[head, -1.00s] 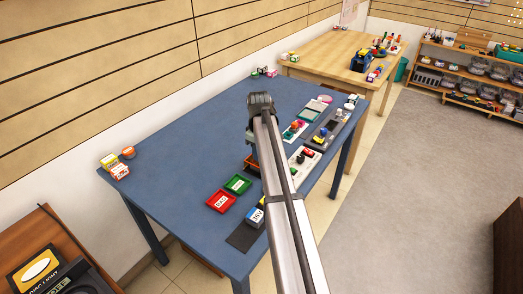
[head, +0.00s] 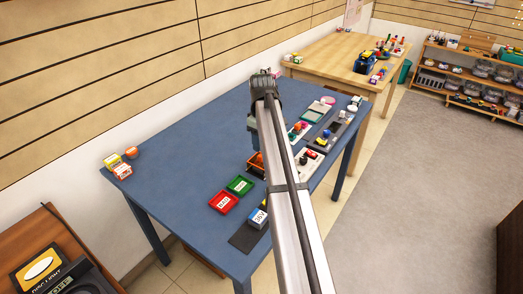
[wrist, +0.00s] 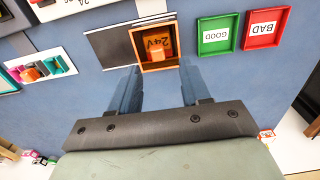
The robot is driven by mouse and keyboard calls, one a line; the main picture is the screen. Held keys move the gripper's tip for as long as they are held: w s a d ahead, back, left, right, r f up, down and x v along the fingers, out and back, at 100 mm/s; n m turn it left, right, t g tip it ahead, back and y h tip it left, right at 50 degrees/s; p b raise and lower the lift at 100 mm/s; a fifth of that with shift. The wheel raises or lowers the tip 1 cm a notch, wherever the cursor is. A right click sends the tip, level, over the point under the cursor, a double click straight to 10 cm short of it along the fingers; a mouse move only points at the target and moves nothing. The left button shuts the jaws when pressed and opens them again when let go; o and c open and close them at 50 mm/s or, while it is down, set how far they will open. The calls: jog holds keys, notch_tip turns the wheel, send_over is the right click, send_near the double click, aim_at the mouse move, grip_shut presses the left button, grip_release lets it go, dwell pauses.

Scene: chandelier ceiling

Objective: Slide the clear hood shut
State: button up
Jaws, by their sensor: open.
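My gripper (wrist: 158,68) is open and empty in the wrist view, its two blue fingers spread above the blue table. Just beyond the fingertips stands an orange-walled square box (wrist: 136,50) with an orange block marked 24V (wrist: 157,46) inside. The same box (head: 256,160) shows partly behind my arm in the head view. A dark strip with a light panel (wrist: 112,46) lies beside it in the wrist view. I cannot clearly pick out the clear hood or tell its position.
A green GOOD tray (head: 240,178) and a red BAD tray (head: 213,205) lie near the box. A blue-and-white box marked 36V (head: 258,217) sits on a dark mat. White trays of small coloured parts (wrist: 40,69) lie on the other side. The table's left half is mostly clear.

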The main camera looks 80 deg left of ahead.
notch_tip(320, 180, up, 8)
jog(key=shift+f, duration=0.15)
dwell(0.5)
notch_tip(320, 180, up, 5)
dwell(0.6)
jog(key=shift+c, duration=0.4)
grip_shut()
dwell(0.9)
